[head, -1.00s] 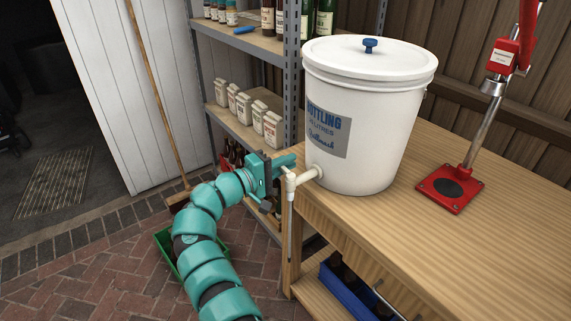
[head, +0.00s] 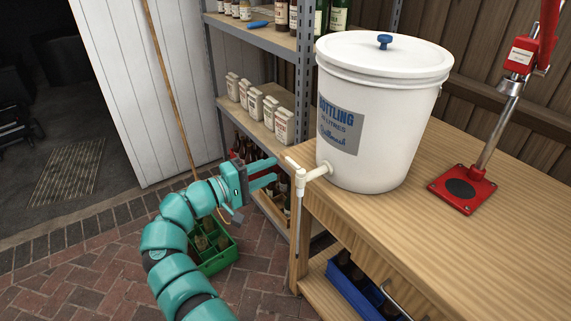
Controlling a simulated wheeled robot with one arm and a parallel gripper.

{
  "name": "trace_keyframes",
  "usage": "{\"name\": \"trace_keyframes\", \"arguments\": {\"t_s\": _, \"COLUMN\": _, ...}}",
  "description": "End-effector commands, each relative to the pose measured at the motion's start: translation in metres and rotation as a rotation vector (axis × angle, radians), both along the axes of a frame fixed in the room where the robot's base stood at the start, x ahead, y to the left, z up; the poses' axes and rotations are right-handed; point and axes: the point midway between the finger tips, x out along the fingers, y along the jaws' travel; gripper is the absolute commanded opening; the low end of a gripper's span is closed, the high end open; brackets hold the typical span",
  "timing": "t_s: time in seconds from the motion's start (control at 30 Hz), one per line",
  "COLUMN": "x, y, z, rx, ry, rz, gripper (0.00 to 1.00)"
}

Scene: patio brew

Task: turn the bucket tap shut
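The white bottling bucket (head: 385,115) stands on the wooden bench, lid on. Its white tap (head: 318,173) sticks out low on the left side, past the bench edge. A short pale lever (head: 291,162) shows at the top of the tap's outer end, slanting up and left. A thin pale tube (head: 299,225) hangs straight down below it. My gripper (head: 274,170) is just left of the tap in the picture, its two teal fingers apart and pointing at it. Nothing shows between the fingers. They look clear of the lever, though depth is hard to judge.
The metal shelf (head: 305,85) with cartons and bottles stands close behind my gripper. A green crate (head: 222,262) with bottles sits on the brick floor. A blue crate (head: 352,290) is under the bench (head: 440,240). A red capper (head: 463,190) stands right of the bucket.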

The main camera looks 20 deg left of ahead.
Motion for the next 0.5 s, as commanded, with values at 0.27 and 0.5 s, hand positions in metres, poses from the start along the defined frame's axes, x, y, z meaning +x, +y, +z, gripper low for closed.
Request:
{"name": "trace_keyframes", "arguments": {"t_s": 0.27, "x": -0.044, "y": 0.037, "z": 0.001, "rx": 0.002, "ry": 0.0, "rz": 0.002, "gripper": 0.35}}
{"name": "trace_keyframes", "arguments": {"t_s": 0.5, "x": -0.062, "y": 0.051, "z": -0.001, "rx": -0.001, "ry": 0.001, "rz": -0.002, "gripper": 0.35}}
